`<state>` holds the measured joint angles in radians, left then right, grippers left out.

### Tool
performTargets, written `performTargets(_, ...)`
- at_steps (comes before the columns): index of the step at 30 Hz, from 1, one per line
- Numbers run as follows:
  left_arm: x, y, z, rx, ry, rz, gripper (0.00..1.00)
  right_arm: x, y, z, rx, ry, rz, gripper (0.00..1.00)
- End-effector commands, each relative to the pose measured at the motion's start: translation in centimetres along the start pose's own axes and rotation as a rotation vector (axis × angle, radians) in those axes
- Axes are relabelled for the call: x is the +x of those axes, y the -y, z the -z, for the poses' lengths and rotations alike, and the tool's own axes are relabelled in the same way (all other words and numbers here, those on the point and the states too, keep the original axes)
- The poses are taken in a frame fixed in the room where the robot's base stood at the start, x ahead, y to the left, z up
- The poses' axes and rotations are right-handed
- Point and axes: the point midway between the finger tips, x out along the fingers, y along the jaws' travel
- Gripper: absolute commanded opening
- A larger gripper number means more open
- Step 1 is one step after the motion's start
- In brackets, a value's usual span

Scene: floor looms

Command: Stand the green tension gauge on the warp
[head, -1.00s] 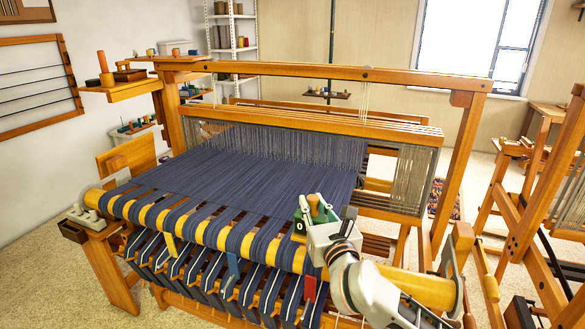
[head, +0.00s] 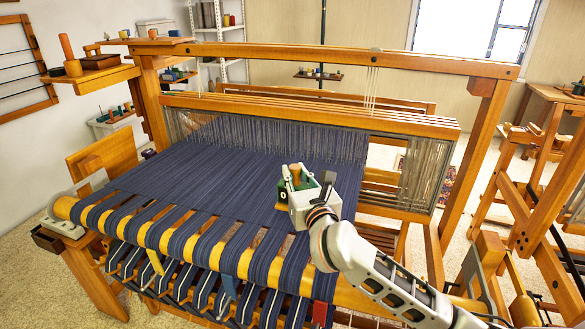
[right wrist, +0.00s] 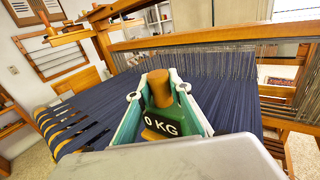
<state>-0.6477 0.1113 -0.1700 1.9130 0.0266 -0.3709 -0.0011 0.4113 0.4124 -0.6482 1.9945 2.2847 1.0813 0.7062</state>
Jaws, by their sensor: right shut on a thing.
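The green tension gauge (head: 283,190) is a small dark green block with a wooden knob and a white "0 KG" label. It is upright between the fingers of my right gripper (head: 295,178), which is shut on it. The right wrist view shows the gauge (right wrist: 160,124) and its knob close up between both fingers. The gauge is over the right part of the dark blue warp (head: 200,185). I cannot tell whether its base touches the threads, as the gripper hides it. My left gripper is not in view.
The wooden beam (head: 178,238) with spaced warp bands runs along the loom's front. The heddles and their wooden bar (head: 300,113) stand behind the warp. A side shelf (head: 92,75) is at the left. The warp left of the gripper is clear.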

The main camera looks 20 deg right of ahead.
Motion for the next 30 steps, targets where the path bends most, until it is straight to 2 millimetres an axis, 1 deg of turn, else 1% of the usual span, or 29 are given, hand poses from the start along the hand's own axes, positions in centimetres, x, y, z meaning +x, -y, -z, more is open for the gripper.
performTargets(3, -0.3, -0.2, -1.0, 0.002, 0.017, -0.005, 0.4, 0.0, 0.0, 1.1, -0.001, -0.002, 0.0, 0.0)
performTargets(6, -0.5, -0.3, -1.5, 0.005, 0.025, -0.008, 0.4, 0.0, 0.0, 2.1, -0.001, -0.002, 0.0, 0.0)
performTargets(9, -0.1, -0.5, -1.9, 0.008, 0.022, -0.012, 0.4, 0.0, 0.0, 3.3, -0.002, 0.0, 0.0, 0.0)
performTargets(14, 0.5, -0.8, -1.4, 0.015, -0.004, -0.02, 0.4, 0.0, 0.0, 4.9, -0.001, 0.002, -0.001, 0.0)
performTargets(18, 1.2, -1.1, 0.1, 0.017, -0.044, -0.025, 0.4, 0.0, 0.0, 5.9, -0.001, 0.002, -0.001, 0.0)
performTargets(22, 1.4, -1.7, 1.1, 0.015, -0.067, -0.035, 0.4, 0.0, 0.0, 6.2, -0.001, 0.002, -0.001, 0.0)
performTargets(30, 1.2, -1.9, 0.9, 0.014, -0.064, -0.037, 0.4, 0.0, 0.0, 6.2, -0.001, 0.002, -0.001, 0.0)
